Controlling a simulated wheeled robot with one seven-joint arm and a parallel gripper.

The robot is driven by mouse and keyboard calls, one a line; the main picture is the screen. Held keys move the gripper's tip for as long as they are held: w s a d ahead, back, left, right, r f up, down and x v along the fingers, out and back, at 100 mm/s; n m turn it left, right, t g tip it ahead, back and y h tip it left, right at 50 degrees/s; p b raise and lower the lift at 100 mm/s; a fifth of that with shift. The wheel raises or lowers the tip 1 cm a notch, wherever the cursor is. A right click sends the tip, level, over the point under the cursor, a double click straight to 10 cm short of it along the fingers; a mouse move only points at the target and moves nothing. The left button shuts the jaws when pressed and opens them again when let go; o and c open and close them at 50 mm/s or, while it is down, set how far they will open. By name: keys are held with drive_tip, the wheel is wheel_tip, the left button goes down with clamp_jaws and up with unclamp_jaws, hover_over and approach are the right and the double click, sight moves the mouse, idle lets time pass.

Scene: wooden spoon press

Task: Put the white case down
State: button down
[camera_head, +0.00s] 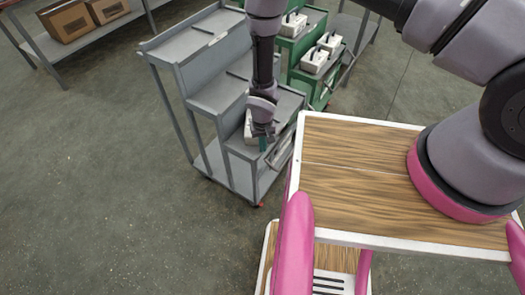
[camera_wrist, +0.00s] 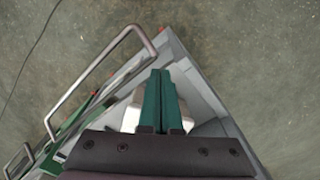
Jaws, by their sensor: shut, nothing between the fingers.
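My gripper (camera_head: 263,143) hangs pointing down at the front, lowest step of the grey stepped cart (camera_head: 220,98). Its green fingers are shut together with nothing between them, as the wrist view (camera_wrist: 160,78) also shows. A white case (camera_head: 248,128) is at that step, mostly hidden behind my gripper. In the wrist view, white parts of the case (camera_wrist: 131,117) show on both sides of the fingers, below them. I cannot tell whether the fingers touch it.
A green cart (camera_head: 308,82) behind holds more white cases with dark handles, such as one white case (camera_head: 314,61). The grey cart's metal handle (camera_wrist: 92,75) stands close by my fingers. Cardboard boxes (camera_head: 68,20) sit on a shelf at the upper left. Floor at left is clear.

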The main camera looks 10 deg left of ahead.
wheel_tip(320, 180, up, 7)
drive_tip(key=shift+f, duration=0.2)
drive_tip(key=shift+s, duration=0.1)
idle(0.4)
drive_tip(key=w+d+r+m+t, duration=0.1)
drive_tip(key=w+d+r, duration=0.3)
drive_tip(key=r, duration=0.6)
drive_tip(key=w+d+r+m+y, duration=0.1)
drive_tip(key=w+d+r, duration=0.1)
drive_tip(key=w+r, duration=0.65)
drive_tip(key=w+d+r+m+t, duration=0.1)
drive_tip(key=w+d+r, duration=0.2)
drive_tip(key=r, duration=0.9)
drive_tip(key=d+r+m+t, duration=0.1)
drive_tip(key=d+r, duration=0.5)
drive_tip(key=r, duration=0.3)
drive_tip(key=d+r+m+t, duration=0.1)
drive_tip(key=d+r+m, duration=0.1)
drive_tip(key=d+r, duration=0.5)
drive_tip(key=s+d+r+m+t, duration=0.1)
drive_tip(key=s+d+r, duration=0.5)
drive_tip(key=s+r, duration=0.2)
drive_tip(key=s+d+r+m+t+y, duration=0.1)
drive_tip(key=s+d+r+t, duration=0.1)
drive_tip(key=s+d+r, duration=0.5)
drive_tip(key=s+r, duration=0.1)
drive_tip(key=s, duration=0.2)
drive_tip(key=shift+s+r+m, duration=0.2)
drive_tip(key=shift+r+m, duration=0.05)
drive_tip(key=shift+m, duration=0.05)
